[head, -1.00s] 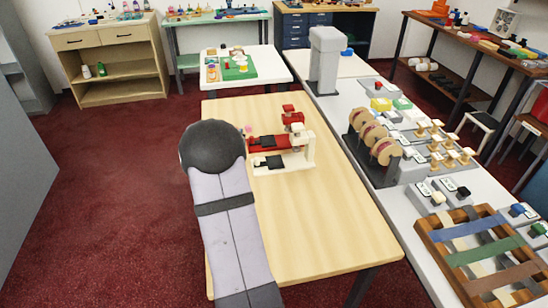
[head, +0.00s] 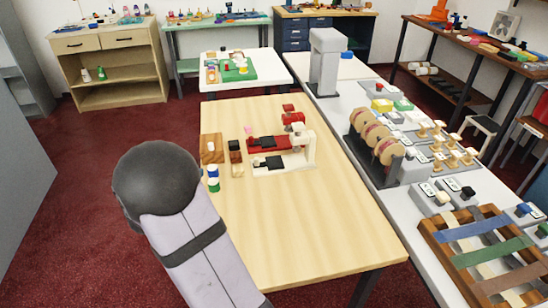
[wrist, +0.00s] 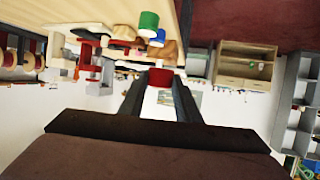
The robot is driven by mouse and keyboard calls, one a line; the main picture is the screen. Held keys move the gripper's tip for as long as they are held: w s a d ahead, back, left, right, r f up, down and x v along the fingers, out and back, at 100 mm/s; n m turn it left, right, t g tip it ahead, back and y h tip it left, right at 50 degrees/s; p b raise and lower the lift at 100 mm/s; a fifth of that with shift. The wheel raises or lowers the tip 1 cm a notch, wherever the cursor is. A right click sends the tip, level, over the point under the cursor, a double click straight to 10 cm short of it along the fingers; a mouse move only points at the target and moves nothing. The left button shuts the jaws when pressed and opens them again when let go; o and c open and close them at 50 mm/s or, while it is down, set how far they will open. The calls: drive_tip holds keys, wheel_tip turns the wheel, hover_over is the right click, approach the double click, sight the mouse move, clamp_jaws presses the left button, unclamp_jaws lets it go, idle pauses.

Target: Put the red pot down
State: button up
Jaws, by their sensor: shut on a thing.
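The red pot (wrist: 161,78) shows between the fingertips of my gripper (wrist: 160,86) in the wrist view, and the gripper is shut on it. The wrist view looks upside down, with the wooden table along its top. In the head view my arm hides the gripper and the red pot. A green pot (head: 213,185) and a blue-and-white one (head: 213,172) stand by the left edge of the wooden table (head: 300,230). A green pot (wrist: 149,21) and a blue thing (wrist: 158,38) also show in the wrist view, beyond the red pot.
A brown block (head: 211,149) and small black (head: 234,145) and brown things stand behind the pots. A red machine (head: 270,142) and a white one (head: 285,162) stand to their right. The table's front half is clear. A grey counter with spools adjoins on the right.

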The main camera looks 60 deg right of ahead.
drive_tip(key=s+d+m+g+h, duration=0.1)
drive_tip(key=s+d+m+g, duration=0.1)
drive_tip(key=s, duration=0.3)
drive_tip(key=shift+s+f+b, duration=0.15)
drive_tip(key=shift+f+b, duration=0.45)
drive_tip(key=shift+f, duration=4.55)
drive_tip(key=shift+f, duration=0.15)
drive_tip(key=o, duration=1.1)
drive_tip(key=shift+c, duration=0.2)
